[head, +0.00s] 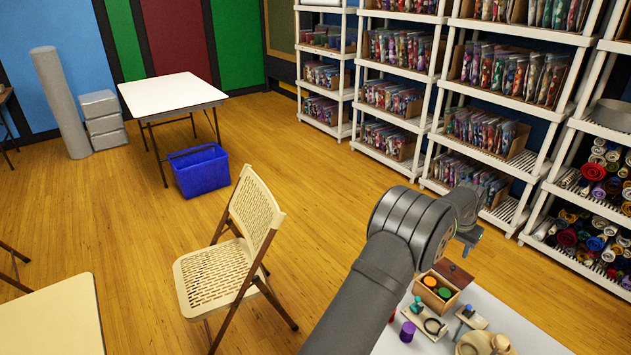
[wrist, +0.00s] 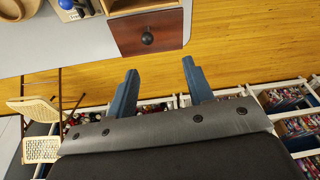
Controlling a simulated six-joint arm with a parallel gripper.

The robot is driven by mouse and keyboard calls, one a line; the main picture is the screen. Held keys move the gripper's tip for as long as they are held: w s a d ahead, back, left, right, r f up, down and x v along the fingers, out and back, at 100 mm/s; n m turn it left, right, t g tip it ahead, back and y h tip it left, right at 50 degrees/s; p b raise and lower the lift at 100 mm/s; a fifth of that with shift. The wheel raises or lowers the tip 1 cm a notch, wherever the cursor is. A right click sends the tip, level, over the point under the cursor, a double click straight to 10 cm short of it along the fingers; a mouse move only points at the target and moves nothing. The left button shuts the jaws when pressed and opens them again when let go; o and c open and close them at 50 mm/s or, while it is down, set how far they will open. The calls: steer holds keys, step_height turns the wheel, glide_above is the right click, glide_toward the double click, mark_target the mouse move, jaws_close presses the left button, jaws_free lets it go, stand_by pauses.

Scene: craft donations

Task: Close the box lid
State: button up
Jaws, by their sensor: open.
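A small light-wood box (head: 436,291) stands on the grey table, with an orange and a green round thing inside. Its dark brown lid (head: 454,274) is open, folded out on the far side of the box. In the wrist view the lid (wrist: 166,22) with a round dark knob (wrist: 147,38) lies near the table edge, and part of the pale box (wrist: 128,4) shows at the top. My gripper (wrist: 159,76) is open and empty, its two blue-grey fingers apart, below the lid in that picture.
The grey table (head: 503,309) also bears a purple cylinder (head: 407,331), wooden trays, a dark ring and a tan rounded object (head: 478,342). White shelves (head: 520,105) with craft supplies stand beyond. A folding chair (head: 240,250) stands left on open wooden floor.

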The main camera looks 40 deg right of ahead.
mark_target(454, 268)
steer(key=r, duration=0.1)
steer(key=d+r, duration=0.1)
steer(key=d+r+h, duration=0.1)
steer(key=shift+s+r, duration=0.15)
steer(key=shift+s, duration=0.2)
steer(key=c, duration=0.3)
steer(key=shift+s+d+r+n, duration=0.1)
steer(key=shift+d+r+n, duration=0.15)
steer(key=shift+n, duration=0.05)
steer(key=c, duration=0.4)
steer(key=x, duration=0.9)
steer(key=shift+d+f, duration=0.15)
steer(key=shift+f, duration=0.05)
jaws_close()
steer(key=shift+f, duration=0.15)
steer(key=shift+s+a+f, duration=0.15)
steer(key=shift+a, duration=0.8)
steer(key=shift+s+a+f, duration=0.15)
steer(key=shift+a, duration=0.8)
